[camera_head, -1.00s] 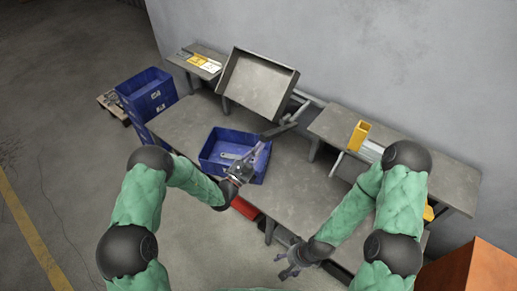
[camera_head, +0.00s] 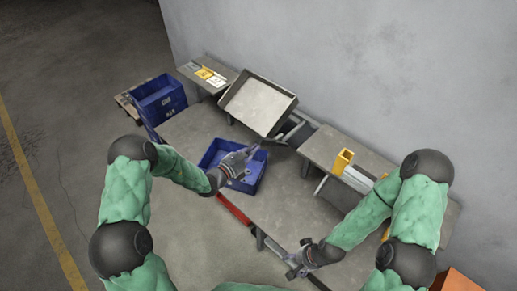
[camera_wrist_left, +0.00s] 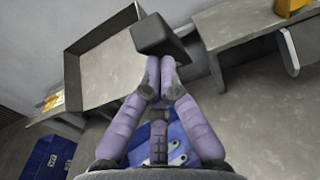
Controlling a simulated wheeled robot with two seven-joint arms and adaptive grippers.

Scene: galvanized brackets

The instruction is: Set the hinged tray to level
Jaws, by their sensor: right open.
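The hinged tray (camera_head: 258,105) is a grey, shallow tray with raised rims, near the wall in the head view. It stands tilted, its inside facing up and toward me. It also shows at the upper left of the left wrist view (camera_wrist_left: 107,68). My right gripper (camera_head: 294,261) is open and empty by the bench's front edge.
A blue bin (camera_head: 206,156) with metal parts stands on the bench (camera_head: 295,205) below my left gripper. Stacked blue crates (camera_head: 160,100) stand at left. The bench between is clear.

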